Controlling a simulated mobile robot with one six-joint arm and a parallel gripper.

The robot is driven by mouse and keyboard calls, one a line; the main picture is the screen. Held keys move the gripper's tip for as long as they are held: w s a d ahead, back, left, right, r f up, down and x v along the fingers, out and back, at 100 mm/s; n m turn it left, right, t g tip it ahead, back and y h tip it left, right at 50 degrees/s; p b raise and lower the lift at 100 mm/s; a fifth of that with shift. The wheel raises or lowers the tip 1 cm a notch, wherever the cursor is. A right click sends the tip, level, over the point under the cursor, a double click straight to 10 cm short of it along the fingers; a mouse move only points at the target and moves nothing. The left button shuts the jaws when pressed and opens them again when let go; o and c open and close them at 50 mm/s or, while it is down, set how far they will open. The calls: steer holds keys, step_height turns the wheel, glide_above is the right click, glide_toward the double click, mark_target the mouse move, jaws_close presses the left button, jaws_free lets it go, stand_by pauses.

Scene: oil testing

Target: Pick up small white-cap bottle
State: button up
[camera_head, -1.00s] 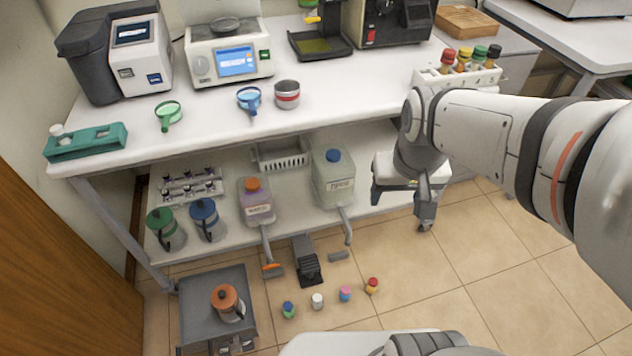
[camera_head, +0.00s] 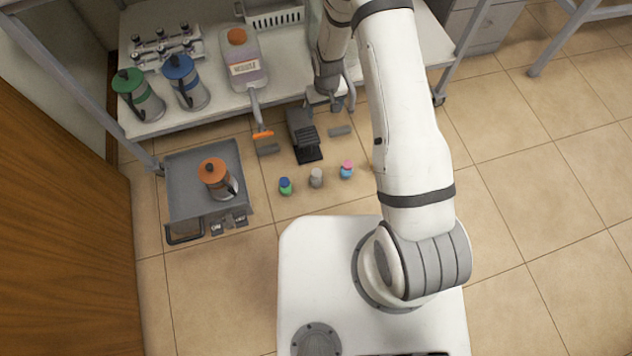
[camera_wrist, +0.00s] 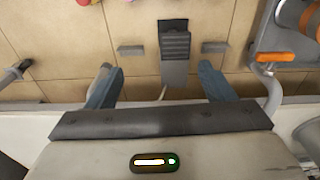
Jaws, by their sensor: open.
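The small white-cap bottle (camera_head: 316,178) stands upright on the tiled floor, greyish in the head view. It stands between a green bottle with a blue cap (camera_head: 285,186) and a blue bottle with a pink cap (camera_head: 347,169). I cannot make it out in the wrist view. My gripper (camera_wrist: 156,68) is open and empty, its two fingers wide apart. In the head view it hangs low by the shelf, behind the row of bottles and apart from them.
A black foot pedal (camera_head: 304,135) lies on the floor behind the bottles and between my fingers in the wrist view. A grey cart (camera_head: 180,195) with an orange-lidded jug (camera_head: 217,178) stands left. The lower shelf (camera_head: 225,105) holds jugs and containers. Floor at right is clear.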

steer(key=b, duration=0.3)
glide_above(317, 174)
steer(key=w, duration=0.5)
step_height(317, 174, down, 15)
steer(key=shift+n+g, duration=0.4)
steer(key=shift+n, duration=0.3)
steer(key=s+f+b, duration=0.1)
steer(key=f, duration=0.5)
steer(key=s+f+b, duration=0.1)
steer(key=s+f, duration=0.1)
steer(key=f, duration=0.4)
steer(key=s+f+b, duration=0.2)
steer(key=f, duration=0.4)
steer(key=f+b, duration=0.1)
steer(key=f, duration=0.1)
steer(key=f+b, duration=0.1)
steer(key=f, duration=0.1)
steer(key=f+b, duration=0.1)
steer(key=shift+w+f, duration=0.25)
steer(key=shift+f, duration=0.15)
steer(key=shift+r, duration=0.1)
steer(key=shift+c, duration=0.2)
steer(key=c, duration=1.2)
